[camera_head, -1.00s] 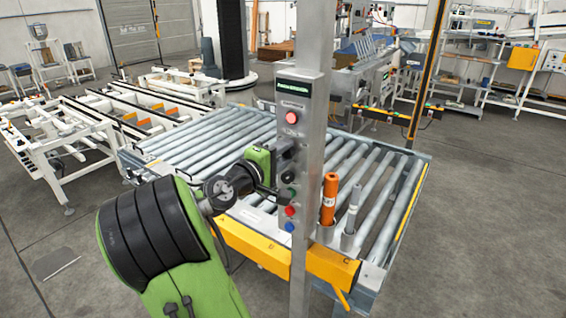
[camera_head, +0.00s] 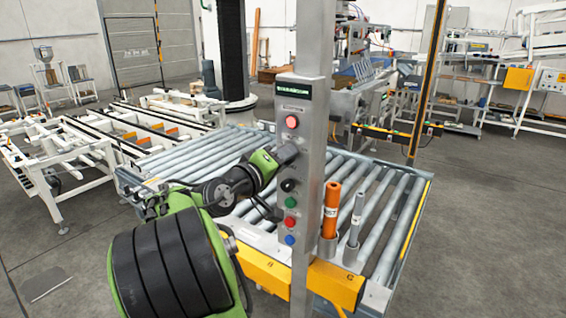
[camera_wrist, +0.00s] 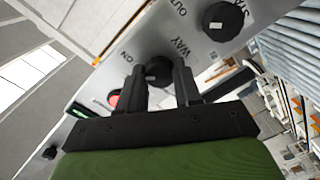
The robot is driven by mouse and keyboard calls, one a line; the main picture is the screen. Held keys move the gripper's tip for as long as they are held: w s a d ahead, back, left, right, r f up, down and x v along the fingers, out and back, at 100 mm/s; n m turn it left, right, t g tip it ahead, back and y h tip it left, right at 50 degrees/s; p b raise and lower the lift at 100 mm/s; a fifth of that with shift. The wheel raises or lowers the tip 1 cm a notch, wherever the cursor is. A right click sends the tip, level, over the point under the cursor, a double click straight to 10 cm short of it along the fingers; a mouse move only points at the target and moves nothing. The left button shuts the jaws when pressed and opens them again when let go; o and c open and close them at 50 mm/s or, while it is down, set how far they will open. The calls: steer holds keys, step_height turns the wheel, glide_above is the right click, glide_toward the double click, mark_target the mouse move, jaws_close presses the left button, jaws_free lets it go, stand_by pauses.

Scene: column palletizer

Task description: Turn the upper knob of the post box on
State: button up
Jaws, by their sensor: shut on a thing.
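The post box (camera_head: 306,215) is a grey metal column with a display, buttons and knobs on its face. In the wrist view, the black upper knob (camera_wrist: 158,69) sits between the two fingers of my gripper (camera_wrist: 162,86), which is shut on it. The knob is beside the printed words "ON" and "WAY". In the head view my gripper (camera_head: 288,153) reaches the post face from the left and hides the upper knob. The black lower knob (camera_head: 288,185) is clear of my gripper. It also shows in the wrist view (camera_wrist: 222,21).
A red button (camera_head: 292,121) is above my gripper; green (camera_head: 290,202), red (camera_head: 290,222) and blue (camera_head: 289,240) buttons are below. A roller conveyor (camera_head: 210,150) lies behind the post. An orange cylinder (camera_head: 331,208) stands right of it.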

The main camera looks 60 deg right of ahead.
steer(key=shift+f, duration=0.1)
steer(key=o, duration=1)
steer(key=shift+o, duration=0.2)
steer(key=w+a+p, duration=0.2)
steer(key=a, duration=1.3)
steer(key=shift+w+a+r, duration=0.3)
steer(key=shift+a+r, duration=0.05)
steer(key=shift+r, duration=0.05)
